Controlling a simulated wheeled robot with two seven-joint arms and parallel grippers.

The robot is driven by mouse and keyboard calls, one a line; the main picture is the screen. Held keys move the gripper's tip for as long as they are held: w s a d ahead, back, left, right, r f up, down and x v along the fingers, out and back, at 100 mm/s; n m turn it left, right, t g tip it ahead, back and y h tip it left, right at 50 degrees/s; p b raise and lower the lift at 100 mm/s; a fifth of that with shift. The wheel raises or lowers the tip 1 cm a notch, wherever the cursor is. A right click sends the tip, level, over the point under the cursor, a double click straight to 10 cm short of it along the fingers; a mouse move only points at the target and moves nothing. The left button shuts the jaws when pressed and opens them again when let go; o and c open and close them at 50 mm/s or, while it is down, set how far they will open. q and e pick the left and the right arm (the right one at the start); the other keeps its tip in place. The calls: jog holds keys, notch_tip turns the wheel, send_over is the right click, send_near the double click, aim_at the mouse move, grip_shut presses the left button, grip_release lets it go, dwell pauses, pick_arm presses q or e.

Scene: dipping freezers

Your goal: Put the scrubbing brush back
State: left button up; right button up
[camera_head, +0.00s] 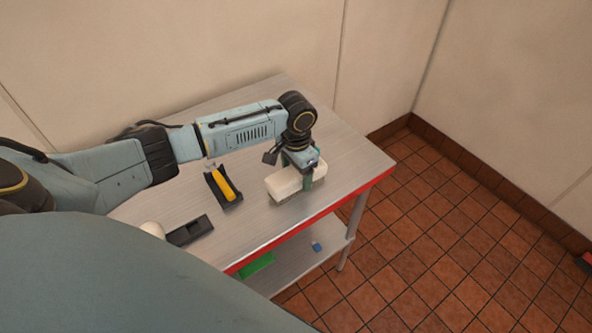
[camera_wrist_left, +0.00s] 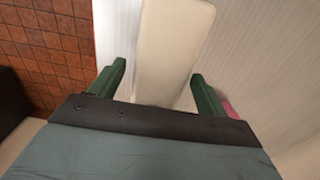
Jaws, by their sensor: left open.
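A cream block that looks like the scrubbing brush (camera_head: 286,184) lies on the metal table, near its red front edge. It also shows in the left wrist view (camera_wrist_left: 172,50), running between the green fingers. My left gripper (camera_head: 298,169) is open and reaches down over the block, with one finger on each side. I cannot tell whether the fingers touch it. The gripper hides part of the block's top. My right gripper is not in view.
A yellow-handled tool (camera_head: 224,184) sits in a black holder left of the block. Another black holder (camera_head: 190,230) and a pale rounded object (camera_head: 152,229) lie nearer. A green item (camera_head: 256,265) and a small blue item (camera_head: 316,246) are on the lower shelf. Walls stand behind.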

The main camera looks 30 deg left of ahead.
aim_at(293, 171)
pick_arm(q)
jog(key=shift+b, duration=0.4)
notch_tip(293, 171, up, 14)
jog(key=shift+s+a+f, duration=0.15)
jog(key=shift+a+f, duration=0.1)
